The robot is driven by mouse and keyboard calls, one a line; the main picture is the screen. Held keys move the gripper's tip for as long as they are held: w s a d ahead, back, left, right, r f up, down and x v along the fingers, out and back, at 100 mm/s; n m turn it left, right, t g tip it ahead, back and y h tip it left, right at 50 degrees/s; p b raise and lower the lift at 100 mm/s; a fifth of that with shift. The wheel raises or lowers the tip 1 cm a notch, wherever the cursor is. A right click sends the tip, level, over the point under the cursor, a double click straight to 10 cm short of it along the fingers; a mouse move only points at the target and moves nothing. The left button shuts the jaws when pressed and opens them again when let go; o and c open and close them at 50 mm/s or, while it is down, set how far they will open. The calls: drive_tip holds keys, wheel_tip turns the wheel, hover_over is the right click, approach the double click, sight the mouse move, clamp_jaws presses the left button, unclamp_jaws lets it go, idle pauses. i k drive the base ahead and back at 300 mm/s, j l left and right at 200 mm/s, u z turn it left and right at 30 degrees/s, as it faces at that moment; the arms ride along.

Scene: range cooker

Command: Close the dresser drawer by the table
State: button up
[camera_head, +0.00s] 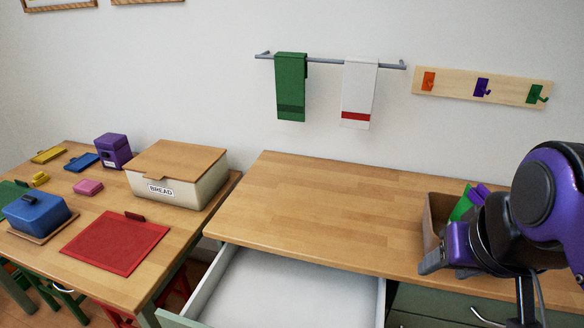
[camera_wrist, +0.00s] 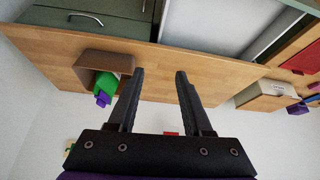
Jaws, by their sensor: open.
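The dresser drawer (camera_head: 290,290) is pulled out at the front left of the wooden-topped dresser (camera_head: 310,205). Its white, empty-looking inside shows, with a bit of green front (camera_head: 178,318) at the bottom edge; the rest of the front is cut off. In the wrist view, which appears upside down, the open drawer (camera_wrist: 238,28) is at the upper right. My gripper (camera_wrist: 160,75) is open and empty over the dresser top. In the head view it is at the right of the drawer, partly hidden by my arm. The table (camera_head: 200,220) stands left of the dresser.
A brown box (camera_head: 434,212) with green and purple things stands on the dresser's right, close to my gripper. The table bears a bread box (camera_head: 175,188), a red mat (camera_head: 115,243) and a blue dish (camera_head: 38,212). The dresser top's middle is clear. Towels (camera_head: 290,85) hang behind.

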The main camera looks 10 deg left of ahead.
sight(243, 287)
drive_tip(key=u, duration=0.4)
drive_tip(key=k+j+u, duration=0.1)
drive_tip(key=u, duration=0.3)
drive_tip(key=j+u, duration=0.2)
drive_tip(key=u, duration=0.2)
drive_tip(key=k+l+u, duration=0.4)
drive_tip(key=k+l, duration=0.35)
drive_tip(key=l, duration=0.25)
drive_tip(key=k+j, duration=0.15)
